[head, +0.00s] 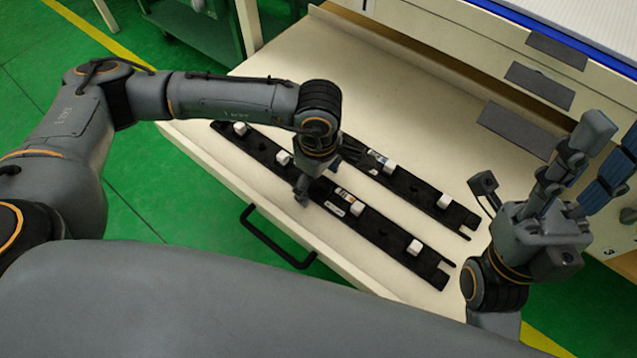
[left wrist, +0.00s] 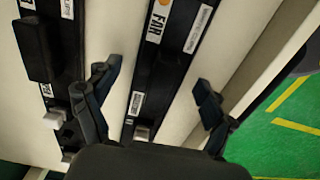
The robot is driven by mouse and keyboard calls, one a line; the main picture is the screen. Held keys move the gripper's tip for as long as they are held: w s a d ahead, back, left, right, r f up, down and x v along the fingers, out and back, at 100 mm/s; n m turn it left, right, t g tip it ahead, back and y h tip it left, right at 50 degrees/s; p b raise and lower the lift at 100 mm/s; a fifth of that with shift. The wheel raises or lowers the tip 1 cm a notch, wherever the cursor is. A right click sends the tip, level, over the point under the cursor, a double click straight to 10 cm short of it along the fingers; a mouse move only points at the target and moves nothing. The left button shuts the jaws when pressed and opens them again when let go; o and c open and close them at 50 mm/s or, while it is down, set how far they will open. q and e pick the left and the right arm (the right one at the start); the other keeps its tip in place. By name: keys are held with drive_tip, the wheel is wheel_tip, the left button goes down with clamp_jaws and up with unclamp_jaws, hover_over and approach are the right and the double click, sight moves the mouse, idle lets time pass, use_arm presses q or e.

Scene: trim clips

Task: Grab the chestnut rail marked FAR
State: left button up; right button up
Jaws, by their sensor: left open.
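Two long black rails lie side by side in the open drawer. The rail marked FAR (head: 376,229) is the one closer to me; in the left wrist view, the FAR rail (left wrist: 165,65) carries an orange dot and white labels. It looks black, not chestnut. My left gripper (head: 318,182) is over the middle of this rail and hides part of it. In the left wrist view, the open fingers of my left gripper (left wrist: 160,88) stand on either side of the rail, apart from it. My right gripper (head: 612,148) is raised at the right, open and empty.
The other black rail (head: 425,192) lies deeper in the drawer and also shows close to the left finger in the wrist view (left wrist: 62,65). White clips sit on both rails. The drawer (head: 270,215) has a black handle (head: 275,240) in front. Grey plates mark the cabinet behind.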

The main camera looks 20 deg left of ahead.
use_arm(q)
drive_tip(key=c, duration=1.5)
